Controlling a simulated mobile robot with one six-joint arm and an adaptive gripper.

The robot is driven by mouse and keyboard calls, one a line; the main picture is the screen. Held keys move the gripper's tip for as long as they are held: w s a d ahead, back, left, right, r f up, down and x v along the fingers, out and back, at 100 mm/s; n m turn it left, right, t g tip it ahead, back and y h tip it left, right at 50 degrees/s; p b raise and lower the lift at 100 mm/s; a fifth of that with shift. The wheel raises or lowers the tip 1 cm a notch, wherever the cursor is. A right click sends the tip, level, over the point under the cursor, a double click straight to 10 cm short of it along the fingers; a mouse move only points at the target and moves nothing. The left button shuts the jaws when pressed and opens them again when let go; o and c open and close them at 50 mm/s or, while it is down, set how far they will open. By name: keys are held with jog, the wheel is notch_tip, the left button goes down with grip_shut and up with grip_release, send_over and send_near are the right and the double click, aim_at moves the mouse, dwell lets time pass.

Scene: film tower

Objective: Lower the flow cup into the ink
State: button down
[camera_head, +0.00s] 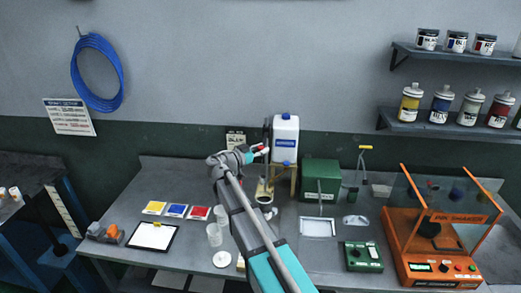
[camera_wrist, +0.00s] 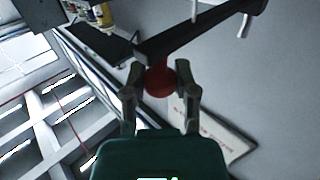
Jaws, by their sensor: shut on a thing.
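My gripper (camera_head: 257,151) is raised beside a white jug with a blue label. In the wrist view its fingers (camera_wrist: 160,77) are shut on a red knob (camera_wrist: 160,82) at the end of a dark bar (camera_wrist: 200,32). A small pot with dark contents (camera_head: 264,198) stands on the bench below the gripper, partly behind my arm. A thin stand with a yellow top (camera_head: 366,148) is right of the green box, with a small dark cup-like piece (camera_head: 352,197) low beside it. I cannot tell for sure which piece is the flow cup.
The white jug (camera_head: 285,140) stands on a wooden frame. A green box (camera_head: 320,178), a green meter (camera_head: 362,256) and an orange ink shaker (camera_head: 440,235) fill the right side. Clear cups (camera_head: 214,234), colour cards (camera_head: 176,210) and a clipboard (camera_head: 152,235) lie left.

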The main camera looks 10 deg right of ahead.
notch_tip(320, 180, down, 18)
jog(key=b, duration=1.7)
jog(key=shift+f, duration=0.1)
jog(key=shift+c, duration=2.3)
grip_release()
jog(key=shift+w+f, duration=0.1)
jog(key=shift+o, duration=0.3)
jog(key=v, duration=1.2)
